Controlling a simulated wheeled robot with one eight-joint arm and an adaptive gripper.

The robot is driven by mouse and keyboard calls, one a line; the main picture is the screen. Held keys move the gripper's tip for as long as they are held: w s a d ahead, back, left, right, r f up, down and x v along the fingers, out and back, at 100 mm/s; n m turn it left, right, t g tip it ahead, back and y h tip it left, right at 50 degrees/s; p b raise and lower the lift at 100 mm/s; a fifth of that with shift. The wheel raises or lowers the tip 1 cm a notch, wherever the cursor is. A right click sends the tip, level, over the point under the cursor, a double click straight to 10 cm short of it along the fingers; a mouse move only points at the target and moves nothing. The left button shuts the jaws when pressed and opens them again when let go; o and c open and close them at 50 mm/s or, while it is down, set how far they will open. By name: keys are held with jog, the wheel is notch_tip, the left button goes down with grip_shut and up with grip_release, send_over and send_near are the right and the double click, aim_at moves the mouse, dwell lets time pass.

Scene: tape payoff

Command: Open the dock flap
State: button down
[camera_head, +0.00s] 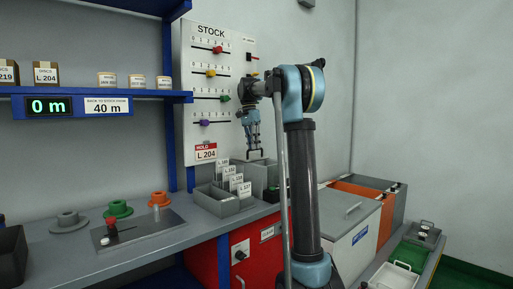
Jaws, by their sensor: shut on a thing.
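My gripper (255,153) points down at the back of the bench, in front of the wall board. It is just above a grey box (262,173) behind the label cards. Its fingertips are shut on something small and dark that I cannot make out. No part is clearly marked as the dock flap. A pale lidded chest (345,222) with a handle and a blue label stands right of my arm, its lid down. My arm hides part of the space between the grey box and the chest.
The bench (60,255) carries spools, a plate with a red knob (111,224) and a grey card tray (222,202). The STOCK board (211,85) with sliders hangs behind. A blue shelf (150,96) juts out at left. Green-lined trays (405,260) stand at lower right.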

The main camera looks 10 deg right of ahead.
aim_at(251, 156)
jog(key=c, duration=1.7)
grip_release()
jog(key=shift+r, duration=0.1)
jog(key=r, duration=0.3)
jog(key=w+a+r, duration=0.1)
jog(key=r, duration=0.3)
jog(key=w+r, duration=0.1)
jog(key=r, duration=0.3)
jog(key=shift+a+r, duration=0.15)
jog(key=shift+r, duration=0.1)
